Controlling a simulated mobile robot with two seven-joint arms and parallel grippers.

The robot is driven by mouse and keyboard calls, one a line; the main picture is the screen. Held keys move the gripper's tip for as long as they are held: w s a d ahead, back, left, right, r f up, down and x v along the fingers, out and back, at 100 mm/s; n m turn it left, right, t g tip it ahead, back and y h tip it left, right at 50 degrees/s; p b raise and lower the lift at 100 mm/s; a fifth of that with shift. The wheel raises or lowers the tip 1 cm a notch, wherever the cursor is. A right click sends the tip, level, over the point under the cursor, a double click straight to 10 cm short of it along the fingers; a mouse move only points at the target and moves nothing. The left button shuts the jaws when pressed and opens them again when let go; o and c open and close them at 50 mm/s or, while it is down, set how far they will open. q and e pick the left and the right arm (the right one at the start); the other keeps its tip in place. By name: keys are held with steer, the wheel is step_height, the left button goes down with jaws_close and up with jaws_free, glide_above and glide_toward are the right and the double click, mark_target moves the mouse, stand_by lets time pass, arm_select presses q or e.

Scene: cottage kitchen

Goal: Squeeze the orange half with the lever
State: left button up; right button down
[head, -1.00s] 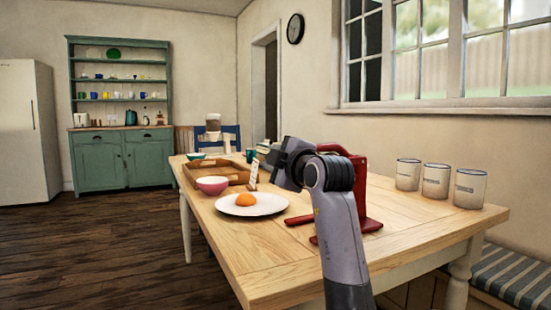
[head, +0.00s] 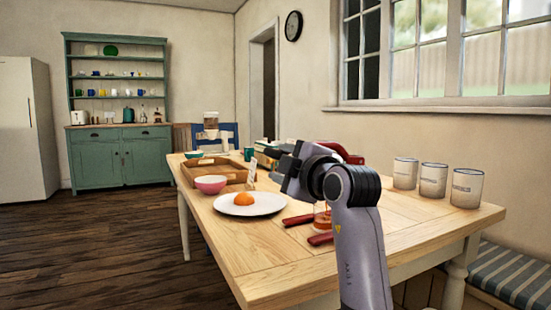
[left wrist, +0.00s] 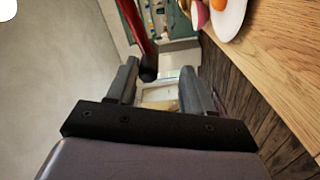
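An orange half (head: 243,198) lies on a white plate (head: 262,208) on the table; its edge also shows in the left wrist view (left wrist: 219,4). The red press (head: 322,238) stands to the right of the plate, mostly hidden by my left arm. An orange-tinted item (head: 322,217), not clear, sits low in the press. My left gripper (head: 280,172) is in front of the press's upper part. In the left wrist view its fingers (left wrist: 160,88) are apart. The red lever (left wrist: 134,28) ends in a black knob (left wrist: 148,69) near the left finger's tip; contact is unclear. My right gripper is out of view.
A pink bowl (head: 211,185) and wooden tray (head: 187,173) are beyond the plate. Three white canisters (head: 434,180) stand at the table's right. The table's front left (head: 260,255) is clear. A wall with a window lies behind.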

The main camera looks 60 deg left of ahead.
arm_select(q)
steer(key=shift+s+d, duration=0.1)
steer(key=shift+d, duration=0.55)
steer(key=d+b, duration=0.2)
steer(key=d, duration=0.6)
steer(key=shift+s+d, duration=0.2)
steer(key=shift+s, duration=0.1)
steer(key=shift+f, duration=0.15)
steer(key=shift+c, duration=0.3)
